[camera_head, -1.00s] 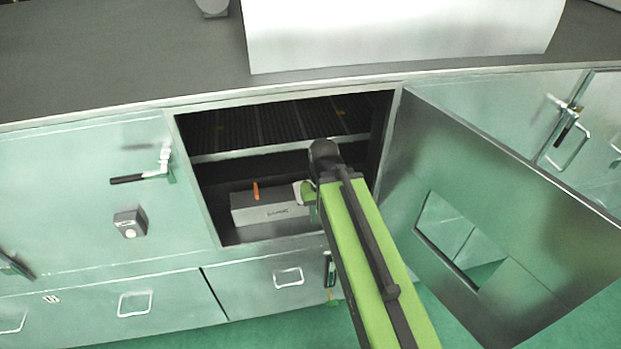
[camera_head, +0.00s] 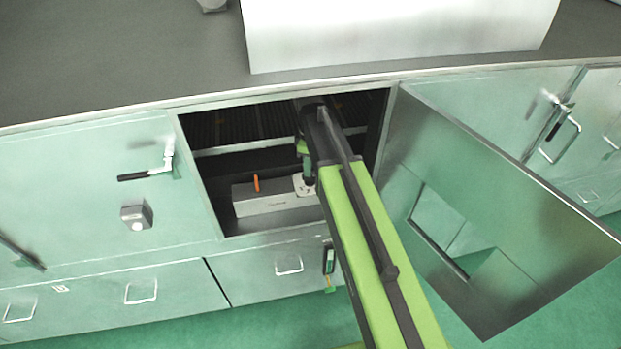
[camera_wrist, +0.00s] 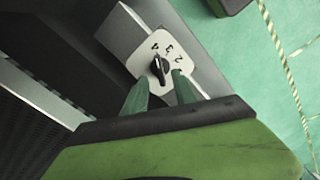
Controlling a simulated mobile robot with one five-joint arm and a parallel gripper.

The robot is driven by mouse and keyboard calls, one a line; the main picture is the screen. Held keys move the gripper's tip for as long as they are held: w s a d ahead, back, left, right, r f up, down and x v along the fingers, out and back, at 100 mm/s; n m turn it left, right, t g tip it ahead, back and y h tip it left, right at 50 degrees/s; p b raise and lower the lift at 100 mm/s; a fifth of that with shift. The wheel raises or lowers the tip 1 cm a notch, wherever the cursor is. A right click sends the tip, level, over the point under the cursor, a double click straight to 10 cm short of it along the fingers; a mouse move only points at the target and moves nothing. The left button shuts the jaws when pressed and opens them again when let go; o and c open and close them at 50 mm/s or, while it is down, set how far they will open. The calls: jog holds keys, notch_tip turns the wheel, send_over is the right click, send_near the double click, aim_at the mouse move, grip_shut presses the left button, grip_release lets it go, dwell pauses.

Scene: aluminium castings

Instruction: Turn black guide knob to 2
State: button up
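The black guide knob (camera_wrist: 160,69) sits on a white plate (camera_wrist: 147,50) with printed digits in the wrist view. A 2 and what looks like a 3 are at the plate's upper right; another mark beside them is hard to read. The knob's long side runs nearly up and down, and I cannot tell which mark it points to. The plate also shows at the right end of a grey box (camera_head: 272,206) inside the open cabinet. My gripper (camera_wrist: 158,78) is open, its two green fingers apart near the knob's lower left and right sides. I cannot tell whether they touch it.
An orange lever (camera_head: 257,184) stands on the box left of the plate. A shelf (camera_head: 250,147) crosses above. The open metal door (camera_head: 500,200) is right of my arm. The cabinet frame surrounds the opening.

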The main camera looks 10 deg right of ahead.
aim_at(310, 179)
notch_tip(310, 179, down, 4)
jog(key=b, duration=0.3)
jog(key=shift+f, duration=0.15)
grip_shut()
